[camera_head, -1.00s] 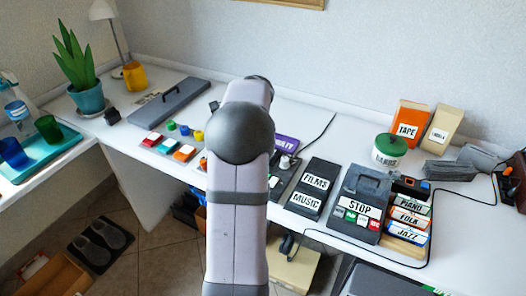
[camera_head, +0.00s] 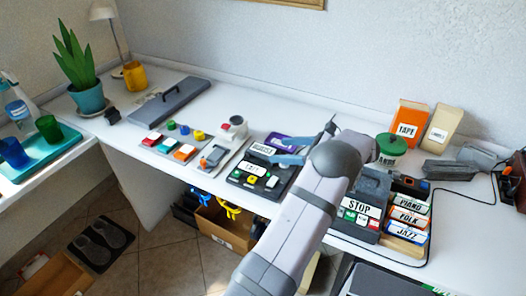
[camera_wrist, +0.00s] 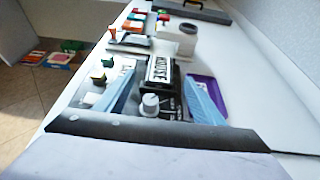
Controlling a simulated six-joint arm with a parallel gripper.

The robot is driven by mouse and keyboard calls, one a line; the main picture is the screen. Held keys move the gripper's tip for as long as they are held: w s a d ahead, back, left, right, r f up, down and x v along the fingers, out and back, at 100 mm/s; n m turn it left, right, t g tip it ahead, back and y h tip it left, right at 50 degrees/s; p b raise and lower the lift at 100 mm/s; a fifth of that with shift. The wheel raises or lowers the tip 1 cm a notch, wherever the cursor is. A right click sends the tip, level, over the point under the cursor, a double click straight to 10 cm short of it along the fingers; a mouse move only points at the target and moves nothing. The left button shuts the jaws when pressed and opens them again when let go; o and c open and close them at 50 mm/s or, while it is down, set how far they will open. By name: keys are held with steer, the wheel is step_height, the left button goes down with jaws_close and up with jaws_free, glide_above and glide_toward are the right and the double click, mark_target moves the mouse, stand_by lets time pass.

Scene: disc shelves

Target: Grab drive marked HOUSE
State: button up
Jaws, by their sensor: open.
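The black drive marked HOUSE (camera_wrist: 162,68) has a white label and stands at the dark control panel, past a white knob (camera_wrist: 150,104) in the wrist view. Its label also shows in the head view (camera_head: 263,149). My gripper (camera_wrist: 162,80) is open, its two blue fingers left and right of the drive's line in the wrist view. In the head view my gripper (camera_head: 278,151) is just right of the HOUSE label. I cannot tell whether the fingers touch the drive. Nothing is held.
Another labelled drive (camera_head: 252,168) sits beside it on the panel (camera_head: 238,180). A purple item (camera_wrist: 207,88) lies right of the right finger in the wrist view.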

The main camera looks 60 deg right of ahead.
mark_target(262, 149)
steer(key=shift+x, duration=3.3)
steer(key=shift+r, duration=0.1)
steer(key=shift+c, duration=0.5)
steer(key=c, duration=1.2)
steer(key=shift+r, duration=0.15)
step_height(262, 149, up, 10)
steer(key=shift+f+p, duration=0.1)
steer(key=shift+p, duration=0.25)
